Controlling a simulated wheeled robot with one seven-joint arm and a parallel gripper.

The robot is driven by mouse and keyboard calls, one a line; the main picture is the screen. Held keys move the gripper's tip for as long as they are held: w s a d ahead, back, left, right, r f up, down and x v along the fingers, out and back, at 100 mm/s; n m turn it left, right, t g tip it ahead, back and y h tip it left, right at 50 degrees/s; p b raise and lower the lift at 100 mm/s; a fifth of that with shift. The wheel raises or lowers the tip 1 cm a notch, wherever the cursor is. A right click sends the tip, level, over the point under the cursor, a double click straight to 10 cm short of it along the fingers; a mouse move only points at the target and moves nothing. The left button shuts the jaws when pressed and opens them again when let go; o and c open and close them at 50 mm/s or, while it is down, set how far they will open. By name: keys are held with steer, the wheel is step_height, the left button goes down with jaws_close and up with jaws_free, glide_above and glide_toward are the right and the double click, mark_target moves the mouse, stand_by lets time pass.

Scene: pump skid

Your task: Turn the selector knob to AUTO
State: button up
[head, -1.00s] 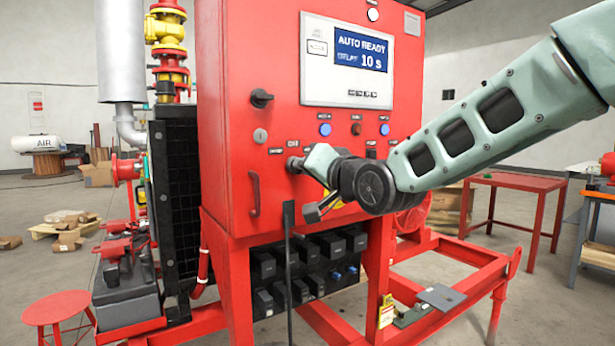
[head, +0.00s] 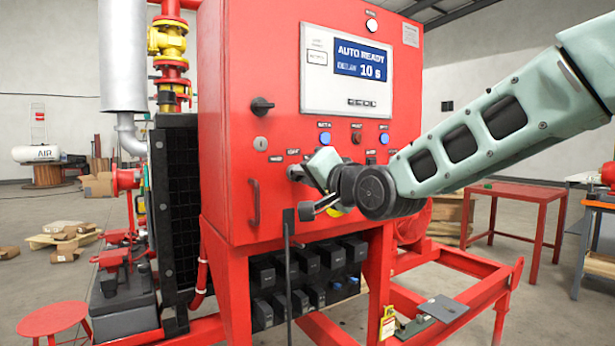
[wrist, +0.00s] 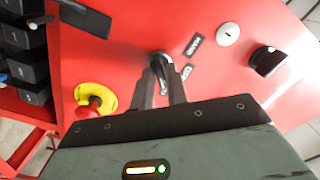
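The selector knob (wrist: 160,62) is a small dark knob with a metallic rim on the red cabinet door. In the wrist view my gripper (wrist: 161,78) has its two dark fingers close together, one on each side of the knob, apparently shut on it. In the head view my gripper (head: 294,173) reaches the red panel (head: 225,150) from the right, below the display. The display (head: 360,58) reads AUTO READY, 10 s.
A red emergency stop on a yellow disc (wrist: 95,100) sits close beside the fingers. A key lock (wrist: 228,34) and a black rotary switch (wrist: 268,61) are farther off. A door handle (head: 254,203) is below left. A red table (head: 515,197) stands at right.

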steer(key=shift+o, duration=1.1)
steer(key=b+v, duration=0.1)
steer(key=v, duration=1.6)
steer(key=shift+s+d, duration=0.2)
steer(key=s+f+n+g+h+p, duration=0.4)
steer(key=s+f+g+p, duration=0.15)
steer(key=f, duration=0.55)
steer(key=s+d+f+n+g+h+p, duration=0.1)
steer(key=s+d+f+n+g+h, duration=0.1)
steer(key=s, duration=0.7)
steer(key=s+d+f+n+g+h+p, duration=0.2)
steer(key=s+d+f+n+g+h, duration=0.1)
steer(key=s, duration=0.6)
step_height(320, 180, down, 3)
steer(key=d+n+g, duration=0.1)
steer(key=n+g, duration=0.1)
steer(key=g, duration=0.2)
steer(key=shift+s+p, duration=0.2)
steer(key=shift+p, duration=0.1)
steer(key=shift+f+g, duration=0.15)
steer(key=shift+g, duration=0.1)
